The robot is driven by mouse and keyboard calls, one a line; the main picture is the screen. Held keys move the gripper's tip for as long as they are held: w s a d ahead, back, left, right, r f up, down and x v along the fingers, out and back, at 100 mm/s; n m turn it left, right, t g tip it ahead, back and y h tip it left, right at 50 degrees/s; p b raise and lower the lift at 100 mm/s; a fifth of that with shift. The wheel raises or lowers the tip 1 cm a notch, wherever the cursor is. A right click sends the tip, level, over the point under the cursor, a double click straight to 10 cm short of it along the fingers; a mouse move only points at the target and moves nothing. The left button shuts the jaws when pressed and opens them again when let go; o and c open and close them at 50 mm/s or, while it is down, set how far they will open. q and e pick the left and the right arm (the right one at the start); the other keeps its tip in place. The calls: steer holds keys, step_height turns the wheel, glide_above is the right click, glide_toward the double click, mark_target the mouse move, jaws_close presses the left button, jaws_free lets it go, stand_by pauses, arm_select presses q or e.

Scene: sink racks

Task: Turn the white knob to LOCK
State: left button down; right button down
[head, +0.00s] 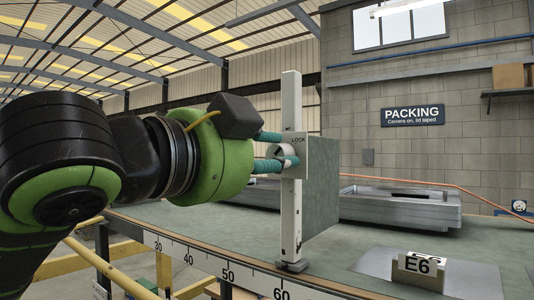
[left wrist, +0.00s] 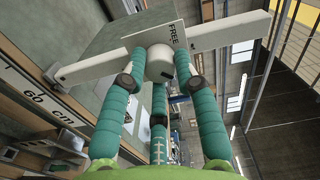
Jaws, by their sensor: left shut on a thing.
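The white knob (head: 283,150) sits on the front of a pale plate (head: 304,143) marked LOCK at its top, fixed at a white upright post (head: 291,100). My left gripper (head: 284,152) has its teal fingers around the knob, shut on it. In the left wrist view the knob (left wrist: 160,62) is between the fingers, with a small dark mark on its face. The word FREE (left wrist: 178,34) shows on the plate beside it. I cannot tell which word the mark points to. My right gripper is not in view.
A grey-green panel (head: 327,190) stands behind the post. The bench (head: 330,262) has a centimetre scale along its front edge. A metal tray (head: 405,211) lies behind to the right, and an E6 label holder (head: 418,268) stands at front right.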

arm_select(q)
steer(key=shift+r, duration=0.25)
steer(key=c, duration=0.9)
jaws_free()
steer(key=shift+c, duration=0.2)
steer(key=shift+d+f, duration=0.1)
steer(key=shift+f, duration=0.05)
steer(key=v, duration=1.2)
